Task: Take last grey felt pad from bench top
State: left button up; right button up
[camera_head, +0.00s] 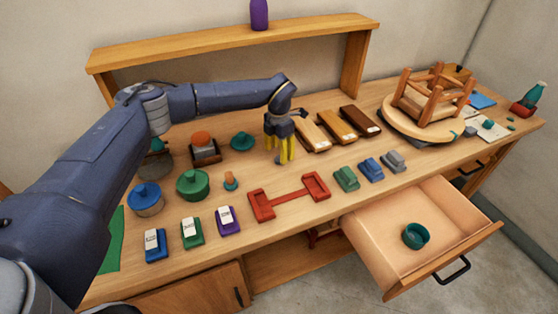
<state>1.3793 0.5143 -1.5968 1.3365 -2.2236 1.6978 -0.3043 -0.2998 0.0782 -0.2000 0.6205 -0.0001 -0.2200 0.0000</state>
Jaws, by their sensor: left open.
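My left gripper (284,160) points down over the middle of the bench top (330,225), its yellow fingers apart and empty. It hovers left of the wooden blocks with dark tops. I cannot pick out a grey felt pad with certainty. A pale card or sheet (497,134) lies at the right end of the bench with small dark and teal bits on and around it, too small to tell. An upturned wooden stool (436,98) stands on a round board (398,125), left of that card. My right gripper is not in view.
Several wooden blocks (342,126) lie right of my gripper. A red double-ended holder (290,196) and small coloured blocks (346,178) sit along the front. An open drawer (385,262) holding a teal ring (416,235) juts out. A raised shelf (230,43) spans the back.

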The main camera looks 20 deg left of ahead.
aim_at(279, 158)
pick_arm(q)
jog(key=shift+f, duration=1.6)
jog(key=shift+o, duration=0.2)
jog(key=c, duration=1)
